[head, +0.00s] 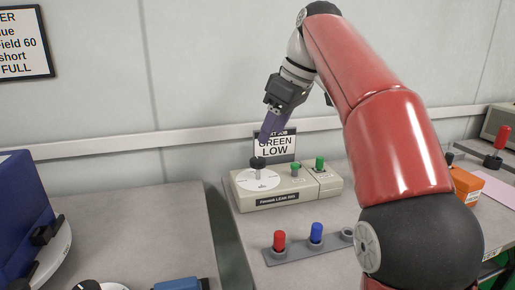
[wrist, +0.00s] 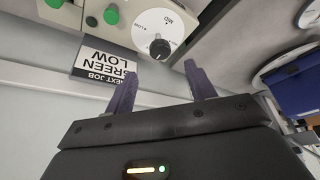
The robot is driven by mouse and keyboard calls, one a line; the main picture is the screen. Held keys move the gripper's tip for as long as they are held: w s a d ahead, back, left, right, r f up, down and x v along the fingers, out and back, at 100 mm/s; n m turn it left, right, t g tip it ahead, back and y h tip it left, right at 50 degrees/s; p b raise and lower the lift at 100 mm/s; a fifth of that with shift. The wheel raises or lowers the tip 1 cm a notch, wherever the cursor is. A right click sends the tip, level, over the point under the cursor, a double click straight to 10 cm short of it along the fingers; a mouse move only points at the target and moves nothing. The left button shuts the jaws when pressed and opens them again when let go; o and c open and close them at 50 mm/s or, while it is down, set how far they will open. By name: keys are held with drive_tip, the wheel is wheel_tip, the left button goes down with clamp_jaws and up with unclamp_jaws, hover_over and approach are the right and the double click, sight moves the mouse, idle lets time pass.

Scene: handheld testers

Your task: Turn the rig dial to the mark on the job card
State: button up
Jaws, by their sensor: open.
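The rig (head: 325,184) is a beige box with a white dial plate (head: 257,180) and a black knob (head: 258,163). In the wrist view the knob (wrist: 160,48) stands on the plate (wrist: 177,22), which shows MID and a smaller mark that seems to read LOW. The knob's pale line seems to point towards the MID side. The job card (head: 275,146) behind the rig reads GREEN LOW; it is upside down in the wrist view (wrist: 105,62). My gripper (head: 263,139) is open just above the knob, its fingers (wrist: 161,72) apart and empty; contact cannot be told.
A green tester (head: 320,163) stands at the rig's right, beside a green button (head: 295,168). A grey rack (head: 298,250) in front holds a red (head: 279,240) and a blue tester (head: 316,232).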

sight(259, 159)
drive_tip(key=b+x, duration=0.2)
drive_tip(key=x, duration=0.5)
drive_tip(key=shift+w+a+f+b, duration=0.15)
drive_tip(key=shift+f+b, duration=0.1)
drive_tip(key=shift+b, duration=0.15)
drive_tip(key=c, duration=1)
